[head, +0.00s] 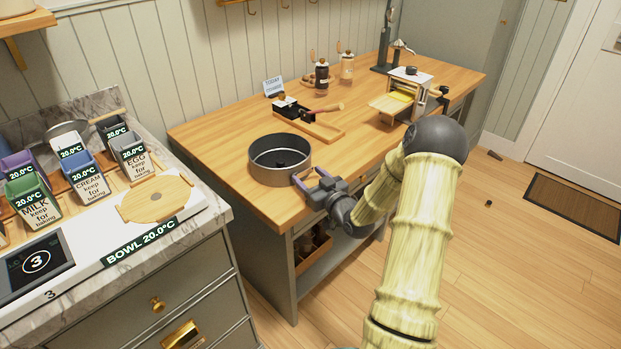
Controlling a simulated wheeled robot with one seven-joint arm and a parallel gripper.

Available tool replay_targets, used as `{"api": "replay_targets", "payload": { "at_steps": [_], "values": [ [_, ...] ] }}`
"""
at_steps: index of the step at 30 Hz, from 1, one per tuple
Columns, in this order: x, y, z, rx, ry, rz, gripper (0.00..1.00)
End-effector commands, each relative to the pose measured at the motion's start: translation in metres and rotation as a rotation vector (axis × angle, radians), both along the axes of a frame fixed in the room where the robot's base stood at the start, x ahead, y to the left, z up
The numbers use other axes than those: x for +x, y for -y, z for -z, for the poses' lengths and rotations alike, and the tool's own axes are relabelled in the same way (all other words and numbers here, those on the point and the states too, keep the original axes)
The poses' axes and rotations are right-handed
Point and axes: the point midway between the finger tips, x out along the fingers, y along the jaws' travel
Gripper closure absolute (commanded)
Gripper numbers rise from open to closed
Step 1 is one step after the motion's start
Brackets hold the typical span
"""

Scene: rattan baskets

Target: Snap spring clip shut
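A dark grey round pan (281,164) with a tall wall stands on the near left part of the wooden worktop. A small dark knob-like thing shows inside it. My gripper (306,174) is at the pan's right side, low and close to the wall. Its two purple fingers are spread apart and point toward the pan. I cannot tell whether they touch it. The spring clip cannot be made out; the side of the pan at my gripper is partly covered by the fingers.
The wooden worktop (228,143) has bare room left of the pan. Behind the pan are a wooden board (318,128) with a dark tool, a small sign (272,87) and two jars. A pasta-machine-like device (405,95) stands to the right. A marble counter with labelled tubs is at left.

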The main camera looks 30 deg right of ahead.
Motion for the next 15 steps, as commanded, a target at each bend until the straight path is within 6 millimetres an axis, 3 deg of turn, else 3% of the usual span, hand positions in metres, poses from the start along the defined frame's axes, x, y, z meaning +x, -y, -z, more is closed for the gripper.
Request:
{"api": "replay_targets", "payload": {
  "at_steps": [1, 4, 15],
  "values": [
    [-0.0002, 0.0001, -0.0001, 0.000, 0.000, 0.000, 0.49],
    [-0.0003, 0.0002, -0.0001, 0.000, 0.000, 0.000, 0.67],
    [0.0025, 0.0022, -0.0002, 0.000, 0.003, -0.071, 0.67]
  ]
}}
